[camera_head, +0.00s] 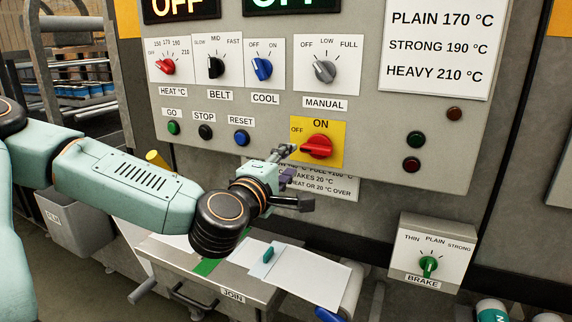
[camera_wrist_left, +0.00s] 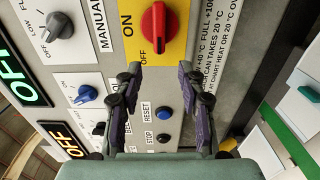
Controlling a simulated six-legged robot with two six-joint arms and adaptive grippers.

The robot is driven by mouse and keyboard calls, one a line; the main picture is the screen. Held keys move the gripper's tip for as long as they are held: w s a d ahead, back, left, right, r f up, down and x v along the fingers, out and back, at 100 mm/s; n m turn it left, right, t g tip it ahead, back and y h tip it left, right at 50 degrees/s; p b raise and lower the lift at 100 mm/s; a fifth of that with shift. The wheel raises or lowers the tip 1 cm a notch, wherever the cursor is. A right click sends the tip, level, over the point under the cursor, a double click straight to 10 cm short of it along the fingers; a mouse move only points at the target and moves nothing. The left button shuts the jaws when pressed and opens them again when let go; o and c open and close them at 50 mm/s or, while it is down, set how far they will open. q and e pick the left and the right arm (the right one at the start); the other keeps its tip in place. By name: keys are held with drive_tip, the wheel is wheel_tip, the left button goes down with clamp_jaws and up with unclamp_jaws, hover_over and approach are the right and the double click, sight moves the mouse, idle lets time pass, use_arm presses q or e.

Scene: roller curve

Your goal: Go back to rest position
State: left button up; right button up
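My left gripper (camera_head: 288,185) is in front of the lower part of the control panel, just below and left of the red ON/OFF knob (camera_head: 317,146). In the left wrist view its two fingers (camera_wrist_left: 160,70) stand apart with nothing between them. The red knob (camera_wrist_left: 154,32) on its yellow plate is beyond the fingertips, and no contact with it is visible. Its handle lies roughly level on the panel. My left arm (camera_head: 130,185) reaches in from the left, bent at the elbow. My right gripper is in neither view.
The grey control panel (camera_head: 225,110) carries several knobs and buttons; its green display (camera_wrist_left: 20,80) reads OFF. Below my left gripper is the JOIN table (camera_head: 180,258) with white sheets and a small green piece (camera_head: 268,254). The BRAKE box (camera_head: 433,250) stands at lower right.

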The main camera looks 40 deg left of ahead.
use_arm(q)
drive_tip(key=shift+s, duration=0.15)
drive_tip(key=shift+d, duration=0.1)
idle(0.5)
drive_tip(key=s+d+f+m+g+h+b, duration=0.1)
drive_tip(key=s+d+f+m+g+h, duration=0.15)
drive_tip(key=f+m, duration=0.45)
drive_tip(key=s+d+f+m+g+h+b, duration=0.1)
drive_tip(key=s+d+f+m+g, duration=0.2)
drive_tip(key=f, duration=0.8)
drive_tip(key=s+d+f+m+g+h+b, duration=0.1)
drive_tip(key=d+f+m+g+h, duration=0.15)
drive_tip(key=d+f+m, duration=0.4)
drive_tip(key=s+d+f+m+g+y+b, duration=0.1)
drive_tip(key=s+f+m+g, duration=0.3)
drive_tip(key=s+f, duration=1.8)
drive_tip(key=s+g+b, duration=0.1)
drive_tip(key=s+g, duration=0.1)
drive_tip(key=g, duration=0.3)
drive_tip(key=shift+s+d+f+y+b, duration=0.3)
drive_tip(key=shift+s+d+f, duration=0.05)
drive_tip(key=shift+d+f, duration=0.05)
drive_tip(key=shift+s, duration=0.1)
